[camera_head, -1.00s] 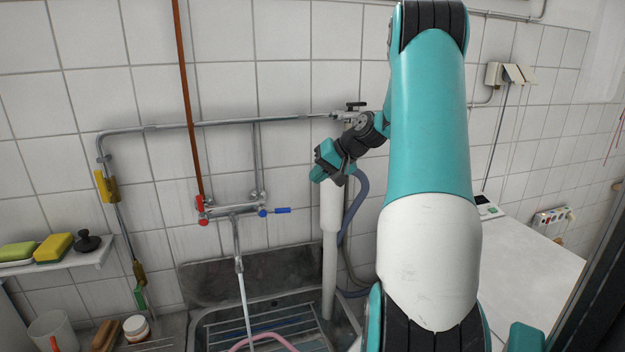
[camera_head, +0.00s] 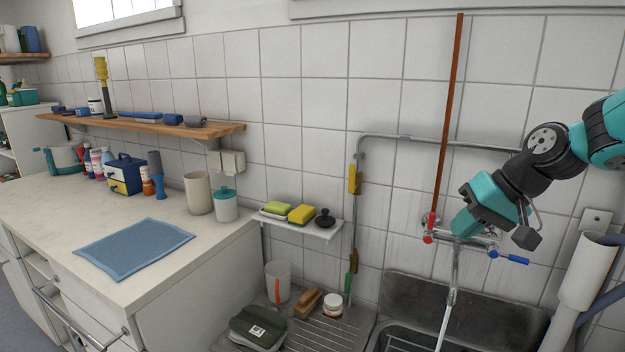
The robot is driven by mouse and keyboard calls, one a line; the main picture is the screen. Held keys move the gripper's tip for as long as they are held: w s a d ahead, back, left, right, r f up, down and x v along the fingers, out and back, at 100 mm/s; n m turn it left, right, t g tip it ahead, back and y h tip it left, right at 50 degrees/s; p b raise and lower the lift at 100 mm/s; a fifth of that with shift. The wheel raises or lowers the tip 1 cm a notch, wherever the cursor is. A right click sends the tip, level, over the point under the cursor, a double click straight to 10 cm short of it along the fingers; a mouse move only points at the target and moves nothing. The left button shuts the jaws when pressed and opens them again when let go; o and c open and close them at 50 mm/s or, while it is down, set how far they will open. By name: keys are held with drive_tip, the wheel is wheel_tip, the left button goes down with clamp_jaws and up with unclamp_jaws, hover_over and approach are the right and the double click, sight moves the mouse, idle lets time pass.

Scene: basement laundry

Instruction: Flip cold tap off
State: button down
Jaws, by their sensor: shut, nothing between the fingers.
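The wall tap has a blue cold lever (camera_head: 513,258) on its right end, sticking out to the right. A red handle (camera_head: 428,232) is on its left end. The spout (camera_head: 455,266) hangs down from the middle, and a pale stream (camera_head: 443,325) that looks like running water falls from it into the sink. My gripper (camera_head: 461,229) is shut and empty. It is in front of the tap body, hiding part of it, left of and above the blue lever. I cannot tell whether it touches the tap.
A metal sink (camera_head: 415,291) is below the tap. A grey pipe (camera_head: 582,290) stands at the right. A small shelf (camera_head: 318,231) with sponges and a black plug is at the left. A red-brown pipe (camera_head: 447,110) rises above the tap. The counter (camera_head: 50,215) is far left.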

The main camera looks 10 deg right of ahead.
drive_tip(key=s+a+n+g, duration=0.1)
drive_tip(key=s+a+n, duration=0.1)
drive_tip(key=s+a, duration=0.3)
drive_tip(key=s+a+n+g, duration=0.1)
drive_tip(key=s+a+n, duration=0.1)
drive_tip(key=a, duration=0.5)
drive_tip(key=s+a+n+g, duration=0.2)
drive_tip(key=s+a+n, duration=0.2)
drive_tip(key=s, duration=1)
drive_tip(key=a, duration=0.3)
drive_tip(key=shift+a+n+g+h, duration=0.3)
drive_tip(key=shift+n+h, duration=0.1)
drive_tip(key=shift+s+f, duration=0.15)
